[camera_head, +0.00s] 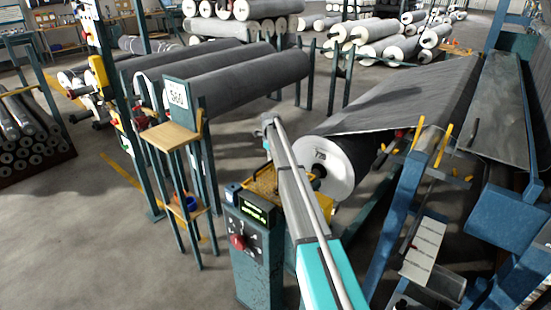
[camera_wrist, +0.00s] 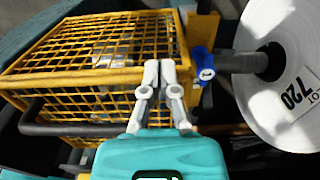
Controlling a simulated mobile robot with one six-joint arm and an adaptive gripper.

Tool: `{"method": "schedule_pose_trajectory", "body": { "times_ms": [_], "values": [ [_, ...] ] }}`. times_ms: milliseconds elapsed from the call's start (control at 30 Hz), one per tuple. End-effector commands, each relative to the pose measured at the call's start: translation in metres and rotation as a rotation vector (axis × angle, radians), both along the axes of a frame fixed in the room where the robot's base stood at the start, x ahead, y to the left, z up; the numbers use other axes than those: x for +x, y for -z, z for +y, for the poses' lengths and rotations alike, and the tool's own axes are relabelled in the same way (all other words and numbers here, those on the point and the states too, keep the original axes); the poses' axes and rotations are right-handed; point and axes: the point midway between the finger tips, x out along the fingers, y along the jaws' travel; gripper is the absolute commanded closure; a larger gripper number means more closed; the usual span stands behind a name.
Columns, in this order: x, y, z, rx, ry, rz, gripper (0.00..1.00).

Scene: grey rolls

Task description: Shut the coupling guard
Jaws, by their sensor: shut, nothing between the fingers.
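The coupling guard is a yellow mesh cage (camera_wrist: 75,65) in the wrist view, filling the left and middle. Through its mesh, grey parts show dimly. A dark bar (camera_wrist: 75,128) runs along its near side. I cannot tell for sure whether the guard is fully shut. My gripper (camera_wrist: 158,66) is shut and empty, its fingertips over the cage's right part; whether they touch it is unclear. A blue part (camera_wrist: 203,63) sits right of the fingertips. In the head view, yellow mesh of the guard (camera_head: 262,181) shows partly behind my arm, and my gripper is not clearly seen.
A large white-ended roll (camera_wrist: 285,75) on a dark shaft (camera_wrist: 245,62) stands close on the right; it also shows in the head view (camera_head: 325,168). A control post (camera_head: 250,235) with a red button stands before the guard. A small wooden-topped stand (camera_head: 172,137) is left.

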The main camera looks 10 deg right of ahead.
Motion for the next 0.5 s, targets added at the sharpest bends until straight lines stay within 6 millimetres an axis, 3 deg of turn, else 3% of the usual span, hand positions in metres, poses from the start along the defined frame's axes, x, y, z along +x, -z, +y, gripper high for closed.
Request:
{"method": "schedule_pose_trajectory", "body": {
  "times_ms": [500],
  "values": [
    [0.0,-0.012,0.0,0.0,0.0,0.0,1.0]
  ]
}}
